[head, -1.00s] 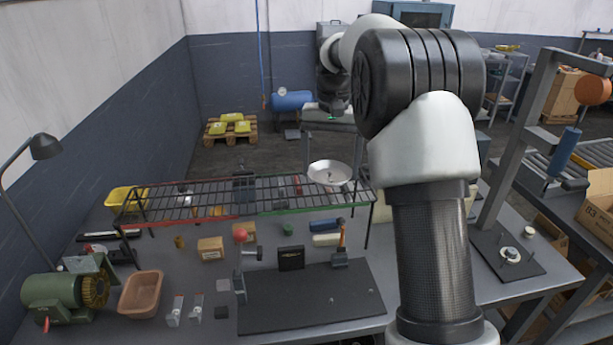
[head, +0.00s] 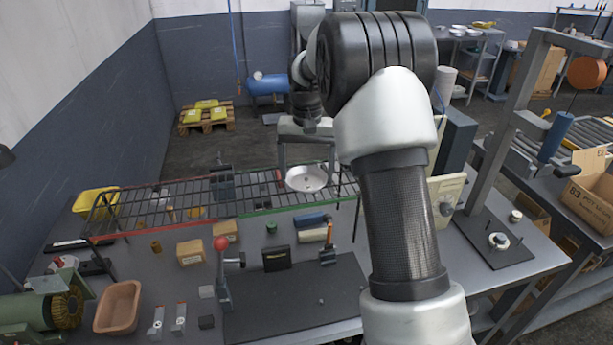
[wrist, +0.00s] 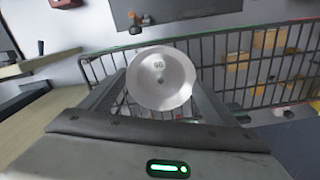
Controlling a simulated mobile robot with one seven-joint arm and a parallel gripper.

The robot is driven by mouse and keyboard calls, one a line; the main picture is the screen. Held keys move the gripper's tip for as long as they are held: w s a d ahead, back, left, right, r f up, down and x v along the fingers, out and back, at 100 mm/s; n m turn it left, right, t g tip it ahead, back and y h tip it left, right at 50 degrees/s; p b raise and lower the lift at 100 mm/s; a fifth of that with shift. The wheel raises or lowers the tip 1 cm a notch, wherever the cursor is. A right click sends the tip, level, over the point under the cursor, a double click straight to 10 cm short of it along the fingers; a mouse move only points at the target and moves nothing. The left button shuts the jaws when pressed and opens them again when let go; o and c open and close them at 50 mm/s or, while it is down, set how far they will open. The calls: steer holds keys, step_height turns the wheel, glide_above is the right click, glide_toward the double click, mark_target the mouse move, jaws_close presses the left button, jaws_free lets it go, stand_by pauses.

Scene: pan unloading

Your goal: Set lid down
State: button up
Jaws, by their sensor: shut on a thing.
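The lid (head: 306,179) is a pale round dish-like disc with a small knob in its middle. It shows over the right end of the wire rack (head: 200,203) in the head view. In the wrist view the lid (wrist: 160,80) sits between the finger ends of my gripper (wrist: 158,84), with the rack bars (wrist: 225,72) behind it. My gripper is shut on the lid. I cannot tell whether the lid touches the rack. My arm hides part of the bench on the right.
A red-knobbed clamp (head: 222,270) stands on a dark plate (head: 290,305) before the rack. A brown tray (head: 118,307), small boxes (head: 191,252) and a yellow bin (head: 94,202) crowd the bench. A grey post (head: 505,130) rises at right.

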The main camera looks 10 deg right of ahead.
steer(key=shift+f, duration=0.75)
steer(key=shift+f, duration=0.15)
steer(key=o, duration=1)
steer(key=shift+o, duration=0.2)
steer(key=shift+w, duration=0.1)
